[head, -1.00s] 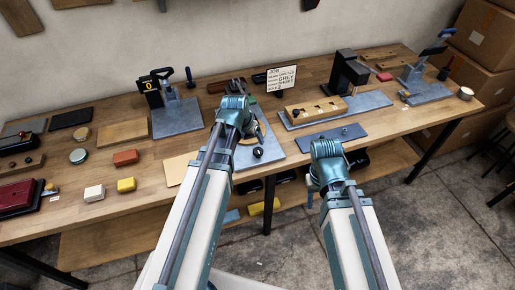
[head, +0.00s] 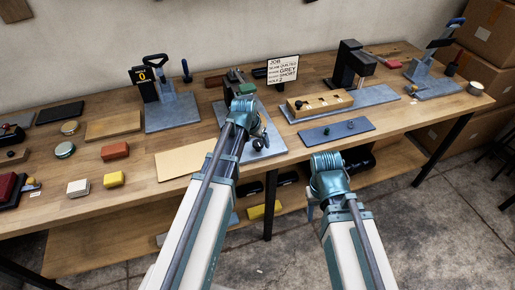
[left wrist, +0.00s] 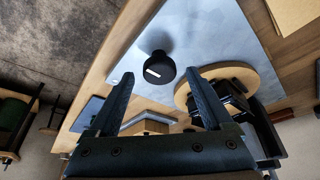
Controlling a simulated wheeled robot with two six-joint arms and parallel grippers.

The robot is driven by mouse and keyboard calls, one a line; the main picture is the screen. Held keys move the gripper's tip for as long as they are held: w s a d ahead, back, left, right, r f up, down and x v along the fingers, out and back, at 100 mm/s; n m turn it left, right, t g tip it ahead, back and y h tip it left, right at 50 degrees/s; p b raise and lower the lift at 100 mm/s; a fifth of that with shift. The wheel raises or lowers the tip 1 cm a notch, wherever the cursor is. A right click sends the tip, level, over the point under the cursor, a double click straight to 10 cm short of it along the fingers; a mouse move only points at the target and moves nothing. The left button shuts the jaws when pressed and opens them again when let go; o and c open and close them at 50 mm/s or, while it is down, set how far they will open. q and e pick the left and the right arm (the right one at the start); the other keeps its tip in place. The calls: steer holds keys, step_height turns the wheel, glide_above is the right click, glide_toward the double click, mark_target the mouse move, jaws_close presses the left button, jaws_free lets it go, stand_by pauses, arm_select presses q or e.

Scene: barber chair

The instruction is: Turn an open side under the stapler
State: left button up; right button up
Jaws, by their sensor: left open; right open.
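A grey plate (left wrist: 205,35) carries a black knob (left wrist: 160,68) with a white mark and a round wooden disc (left wrist: 235,82). A black piece (left wrist: 230,97) sits over the disc; I cannot tell if it is the stapler. In the head view the knob (head: 258,144) shows just right of my left wrist, which hides most of the disc. My left gripper (left wrist: 157,74) is open and empty, its fingers pointing toward the knob, one fingertip close to the disc's edge. My right gripper (head: 318,192) is below its wrist at the bench's front edge, its fingers mostly hidden.
A job sign (head: 282,72) stands behind. A blue-grey mat (head: 335,132) and a wooden block with holes (head: 320,104) lie to the right. A tan sheet (head: 185,159), a red block (head: 115,150) and a yellow block (head: 114,179) lie to the left. Bare wood lies between them.

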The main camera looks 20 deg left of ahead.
arm_select(q)
steer(key=shift+w+f, duration=0.15)
steer(key=shift+f, duration=0.3)
jaws_close()
steer(key=shift+n, duration=0.3)
